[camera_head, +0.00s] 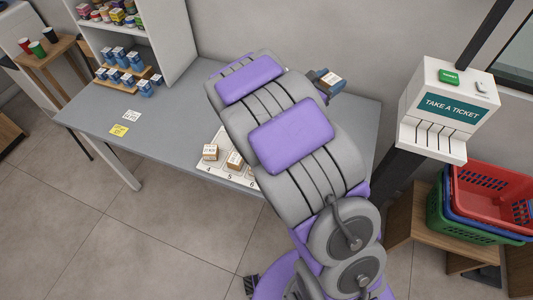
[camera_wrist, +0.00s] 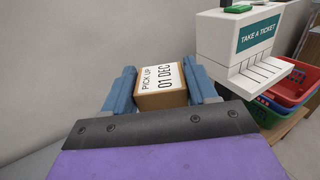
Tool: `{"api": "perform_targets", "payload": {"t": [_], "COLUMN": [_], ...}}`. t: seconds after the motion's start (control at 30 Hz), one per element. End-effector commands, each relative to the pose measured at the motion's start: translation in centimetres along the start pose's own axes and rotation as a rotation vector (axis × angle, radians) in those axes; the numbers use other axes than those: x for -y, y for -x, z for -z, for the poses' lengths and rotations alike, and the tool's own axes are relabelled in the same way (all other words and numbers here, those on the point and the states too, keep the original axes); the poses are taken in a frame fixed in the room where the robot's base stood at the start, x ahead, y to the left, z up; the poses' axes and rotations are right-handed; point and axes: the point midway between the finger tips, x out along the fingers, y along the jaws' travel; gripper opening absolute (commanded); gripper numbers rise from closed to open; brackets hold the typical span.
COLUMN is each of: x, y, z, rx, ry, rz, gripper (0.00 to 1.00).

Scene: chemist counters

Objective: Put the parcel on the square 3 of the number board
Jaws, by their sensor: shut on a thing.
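The parcel (camera_wrist: 161,86) is a small brown box with a white label reading "PICK UP 01 DEC". My gripper (camera_wrist: 162,92) is shut on it, one blue finger on each side. In the head view the parcel (camera_head: 331,79) shows at the end of my gripper (camera_head: 326,82), above the back right of the grey counter. The white number board (camera_head: 222,137) lies on the counter, partly hidden behind my arm. Its numbers 4 and 5 show at the front edge, with small boxes (camera_head: 210,152) (camera_head: 235,160) above them. Square 3 is hidden.
A grey counter (camera_head: 165,100) stands against the wall, with two small cards (camera_head: 119,130) and blue-white boxes (camera_head: 128,80) at left. A ticket machine (camera_head: 445,105) stands right of the counter, near my gripper. Stacked baskets (camera_head: 490,195) are at far right.

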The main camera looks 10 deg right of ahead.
Motion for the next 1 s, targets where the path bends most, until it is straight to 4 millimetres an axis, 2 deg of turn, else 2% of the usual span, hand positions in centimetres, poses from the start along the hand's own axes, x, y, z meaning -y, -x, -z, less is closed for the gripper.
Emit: {"api": "perform_targets", "payload": {"t": [0.03, 0.23, 0.47, 0.77, 1.0], "x": [1.3, 6.6, 11.8, 17.5, 20.8], "y": [-0.4, -1.0, -0.1, 3.2, 7.7], "z": [1.1, 3.9, 7.3, 11.7, 15.2], "rx": [-0.006, -0.003, -0.003, -0.002, -0.001], "ry": [0.001, 0.004, 0.004, 0.003, 0.004], "rz": [0.065, 0.315, 0.591, 0.961, 1.288], "gripper": [0.25, 0.25, 0.25, 0.25, 0.25]}}
